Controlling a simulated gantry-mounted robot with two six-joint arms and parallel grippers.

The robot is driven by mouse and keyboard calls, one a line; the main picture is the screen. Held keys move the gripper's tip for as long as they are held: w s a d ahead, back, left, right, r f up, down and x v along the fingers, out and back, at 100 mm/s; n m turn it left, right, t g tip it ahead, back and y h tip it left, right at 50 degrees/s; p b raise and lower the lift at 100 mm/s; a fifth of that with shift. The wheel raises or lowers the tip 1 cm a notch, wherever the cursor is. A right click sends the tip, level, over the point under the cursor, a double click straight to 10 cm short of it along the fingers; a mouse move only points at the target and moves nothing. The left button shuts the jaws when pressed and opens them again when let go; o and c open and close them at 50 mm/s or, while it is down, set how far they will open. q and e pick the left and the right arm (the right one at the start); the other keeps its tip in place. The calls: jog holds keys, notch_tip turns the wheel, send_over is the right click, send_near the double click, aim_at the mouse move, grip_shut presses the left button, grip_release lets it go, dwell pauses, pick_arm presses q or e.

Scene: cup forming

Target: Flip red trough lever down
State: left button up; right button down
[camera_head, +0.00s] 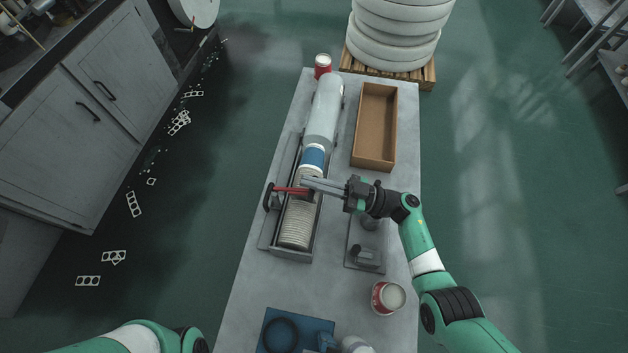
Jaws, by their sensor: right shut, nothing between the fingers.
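The red lever (289,190) lies across the metal trough (301,251), with a dark round end at its left. The trough holds a row of stacked pale cups or lids (296,222) and a long clear sleeve (324,110) with a blue band. My right gripper (306,184) comes in from the right, shut and empty, with its fingertips over the trough at the lever's right end. I cannot tell whether they touch. My left arm shows only at the bottom left edge; its gripper is out of view.
An open brown box (375,128) stands right of the sleeve. A red can (322,66) stands at the far end and a red-and-white can (388,297) at the near right. The table's (255,284) near left is clear.

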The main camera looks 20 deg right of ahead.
jog(key=shift+r+p, duration=0.35)
jog(key=shift+r, duration=0.2)
jog(key=r, duration=0.1)
jog(key=r+p, duration=0.2)
jog(key=shift+s+r, duration=0.1)
jog(key=shift+s, duration=0.15)
jog(key=s+a+r+p, duration=0.2)
jog(key=s+r+p, duration=0.4)
jog(key=s, duration=0.7)
notch_tip(320, 180, up, 3)
jog(key=shift+s+a+f+p, duration=0.15)
jog(key=shift+a+p, duration=0.2)
jog(key=shift+p, duration=0.05)
